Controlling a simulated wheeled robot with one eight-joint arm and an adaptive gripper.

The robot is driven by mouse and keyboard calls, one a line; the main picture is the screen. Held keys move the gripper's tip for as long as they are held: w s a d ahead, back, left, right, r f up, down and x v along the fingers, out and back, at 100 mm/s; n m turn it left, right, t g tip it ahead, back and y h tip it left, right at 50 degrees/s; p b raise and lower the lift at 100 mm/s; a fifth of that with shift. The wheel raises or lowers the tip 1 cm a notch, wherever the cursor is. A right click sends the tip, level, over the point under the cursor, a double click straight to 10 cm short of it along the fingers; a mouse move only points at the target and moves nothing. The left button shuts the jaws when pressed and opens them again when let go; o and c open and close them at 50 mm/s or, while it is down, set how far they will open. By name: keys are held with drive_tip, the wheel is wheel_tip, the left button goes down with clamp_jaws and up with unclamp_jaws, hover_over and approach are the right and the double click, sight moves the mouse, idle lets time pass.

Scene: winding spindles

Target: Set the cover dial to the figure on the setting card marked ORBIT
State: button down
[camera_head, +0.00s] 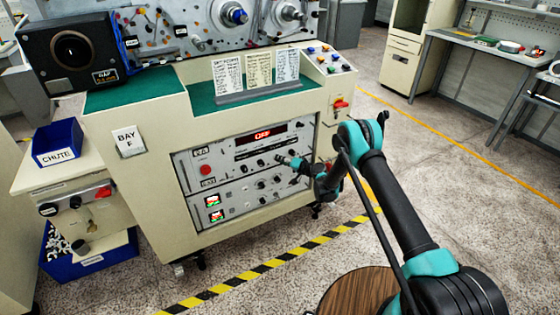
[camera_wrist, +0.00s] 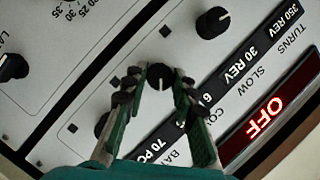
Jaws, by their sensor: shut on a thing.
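The winder's front panel (camera_head: 185,160) fills the wrist view, tilted. My gripper (camera_wrist: 158,82) is shut on a small black knob (camera_wrist: 160,72), one finger on each side. The knob lines up with a label beginning "CO" (camera_wrist: 213,110), its end hidden by a finger. The strip beside that label shows a figure starting with 6, the rest covered. In the head view my gripper (camera_head: 285,160) reaches the panel from the right. Three setting cards (camera_head: 228,75) (camera_head: 258,70) (camera_head: 286,65) stand on the ledge above; their print is too small to read.
A similar knob (camera_wrist: 213,22) lies up-right of the held one, by SLOW, 30 REV; another (camera_wrist: 102,124) is partly hidden behind the left finger. A red display (camera_head: 263,134) reads OFF. A red button (camera_head: 206,170) sits left on the panel. Open floor lies right.

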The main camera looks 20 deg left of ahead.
drive_tip(key=c, duration=1.2)
unclamp_jaws()
drive_tip(key=v, duration=0.7)
drive_tip(key=shift+d, duration=0.2)
drive_tip(key=shift+s, duration=0.1)
